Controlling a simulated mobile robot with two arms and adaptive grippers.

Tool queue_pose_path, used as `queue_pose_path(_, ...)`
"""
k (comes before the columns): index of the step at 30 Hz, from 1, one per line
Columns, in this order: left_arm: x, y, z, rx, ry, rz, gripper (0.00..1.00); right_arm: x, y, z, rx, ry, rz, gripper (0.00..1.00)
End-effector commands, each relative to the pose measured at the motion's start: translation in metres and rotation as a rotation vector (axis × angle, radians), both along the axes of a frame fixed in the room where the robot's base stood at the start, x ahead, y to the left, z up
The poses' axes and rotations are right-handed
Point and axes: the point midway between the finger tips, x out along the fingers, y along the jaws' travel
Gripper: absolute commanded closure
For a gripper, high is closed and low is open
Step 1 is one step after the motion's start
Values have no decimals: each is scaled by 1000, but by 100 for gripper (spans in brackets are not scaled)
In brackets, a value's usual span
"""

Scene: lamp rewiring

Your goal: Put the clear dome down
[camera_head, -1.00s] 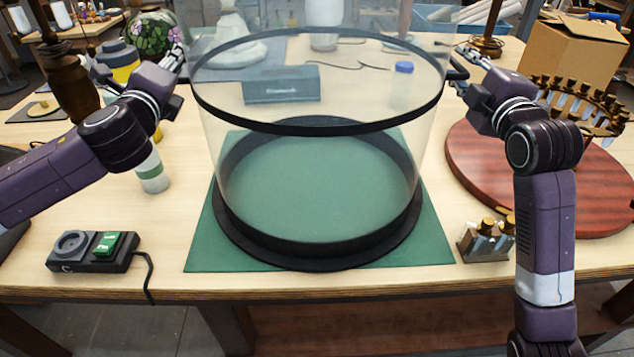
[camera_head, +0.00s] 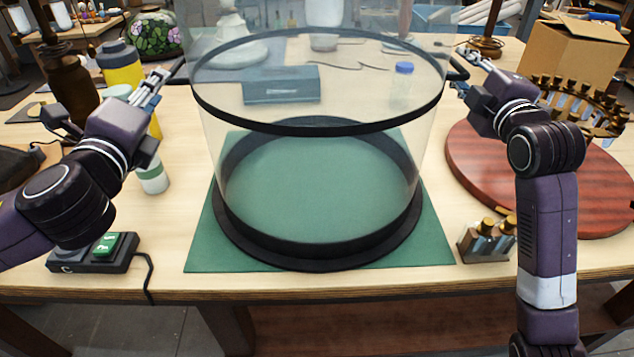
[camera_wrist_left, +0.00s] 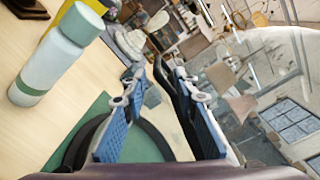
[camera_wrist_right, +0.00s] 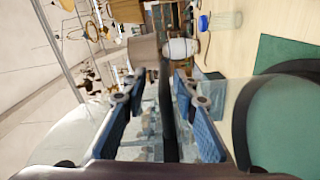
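The clear dome (camera_head: 208,135) is a tall see-through cylinder with a black band (camera_head: 320,128) around it. Its lower end appears to meet a black ring base (camera_head: 312,258) on a green mat (camera_head: 200,255). A black handle sticks out on each side: the left handle (camera_head: 181,72) and the right handle (camera_head: 459,70). My left gripper (camera_head: 160,76) is open just left of the left handle; in the left wrist view the handle's bar lies between its spread fingers. My right gripper (camera_head: 462,72) is open, with the right handle between its fingers and a gap on both sides.
A black switch box (camera_head: 120,262) with a cable lies front left, near a white-green bottle (camera_head: 152,175). Small gold-capped bottles (camera_head: 487,240) stand right of the mat. A round red board (camera_head: 480,185) with a brass rack (camera_head: 575,100) and a cardboard box (camera_head: 572,55) are further right.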

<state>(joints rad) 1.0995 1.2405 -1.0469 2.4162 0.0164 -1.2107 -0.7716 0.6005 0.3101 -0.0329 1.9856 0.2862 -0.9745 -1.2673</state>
Motion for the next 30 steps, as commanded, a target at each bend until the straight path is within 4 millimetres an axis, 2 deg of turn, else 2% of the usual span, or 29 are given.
queue_pose_path(5, 0, 0, 0, 0, -1, 1, 73, -26, -3, -1, -4, 0, 0, 73)
queue_pose_path(12, 0, 0, 0, 0, -1, 1, 73, -75, -8, -1, -5, 0, -1, 73)
queue_pose_path(18, 0, 0, 0, 0, -1, 1, 73, -105, -10, -1, -3, 0, 0, 73)
queue_pose_path(22, 0, 0, 0, 0, -1, 1, 73, -113, -11, -1, 0, 1, 0, 73)
queue_pose_path(30, 0, 0, 0, 0, -1, 1, 73, -115, -11, -1, 0, 0, 0, 73)
